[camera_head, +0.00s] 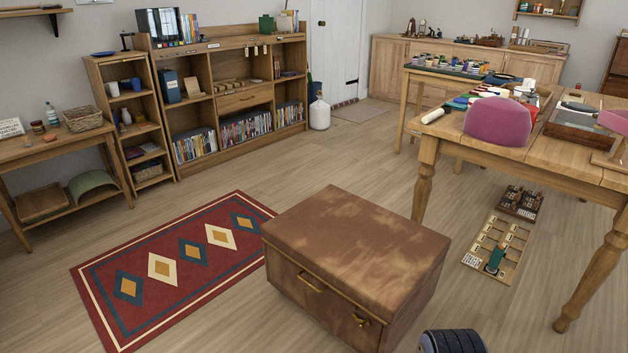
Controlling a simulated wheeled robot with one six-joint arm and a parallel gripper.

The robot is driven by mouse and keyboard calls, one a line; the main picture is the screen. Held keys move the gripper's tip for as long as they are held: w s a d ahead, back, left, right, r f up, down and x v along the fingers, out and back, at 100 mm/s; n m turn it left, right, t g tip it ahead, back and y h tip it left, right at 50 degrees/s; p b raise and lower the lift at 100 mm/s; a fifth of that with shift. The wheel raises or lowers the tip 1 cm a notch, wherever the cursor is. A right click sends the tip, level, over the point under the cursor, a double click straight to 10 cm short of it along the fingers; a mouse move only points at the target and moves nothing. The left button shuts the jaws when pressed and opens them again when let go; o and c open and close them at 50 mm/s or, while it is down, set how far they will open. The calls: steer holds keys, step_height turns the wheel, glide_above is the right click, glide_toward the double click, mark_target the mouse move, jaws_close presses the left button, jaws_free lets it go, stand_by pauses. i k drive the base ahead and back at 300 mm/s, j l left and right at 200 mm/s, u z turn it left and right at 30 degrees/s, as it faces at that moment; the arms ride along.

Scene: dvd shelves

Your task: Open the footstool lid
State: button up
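The footstool (330,305) is a brown box in mottled, worn-looking covering, standing on the wooden floor in the lower middle of the view. Its padded lid (355,235) lies flat on top and looks shut. A gold-coloured trim line runs along the front below the lid. A gold-coloured handle (310,283) sits on the left of the front face, and a small gold-coloured fitting (361,320) sits at the right of it. The footstool's back side is hidden.
A red patterned rug (130,258) lies left of the footstool. A dark ribbed object (453,342) is at the bottom edge. Floor behind is clear.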

mark_target(378, 259)
steer(key=i+j, duration=0.1)
steer(key=j, duration=0.35)
steer(key=i+j+z, duration=0.1)
steer(key=j, duration=0.3)
steer(key=i+j+z, duration=0.1)
steer(key=j, duration=0.35)
steer(key=i, duration=0.05)
